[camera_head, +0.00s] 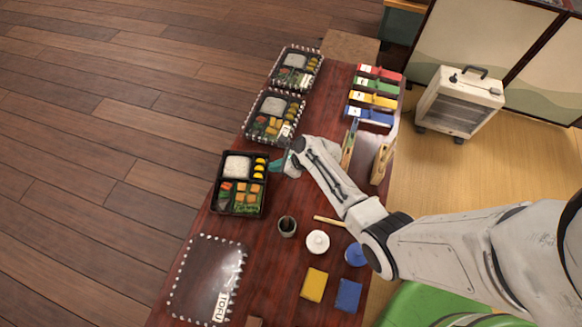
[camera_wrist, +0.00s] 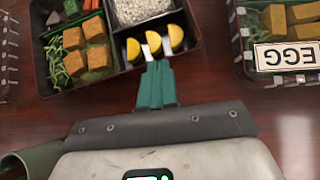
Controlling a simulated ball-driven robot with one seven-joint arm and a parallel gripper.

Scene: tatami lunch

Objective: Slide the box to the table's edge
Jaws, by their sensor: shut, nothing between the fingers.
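An open black lunch box (camera_head: 213,206) with rice, yellow slices and vegetables lies at the table's left long edge. Its left side appears to reach that edge; I cannot tell whether it overhangs. It also shows at the top of the wrist view (camera_wrist: 123,67). My gripper (camera_head: 275,167) is at the box's right side, low over the table. In the wrist view its green fingers (camera_wrist: 154,80) are together, empty, with their tips at the box's near wall. Whether they touch it is unclear.
Two clear-lidded lunch boxes (camera_head: 258,137) (camera_head: 282,89) stand behind; one shows an EGG label (camera_wrist: 286,56). A clear TOFU-labelled cover or box (camera_head: 205,275) lies in front. A dark cup (camera_head: 287,226), white lidded pot (camera_head: 318,241) and cloths (camera_head: 314,285) are right. Wooden floor lies left.

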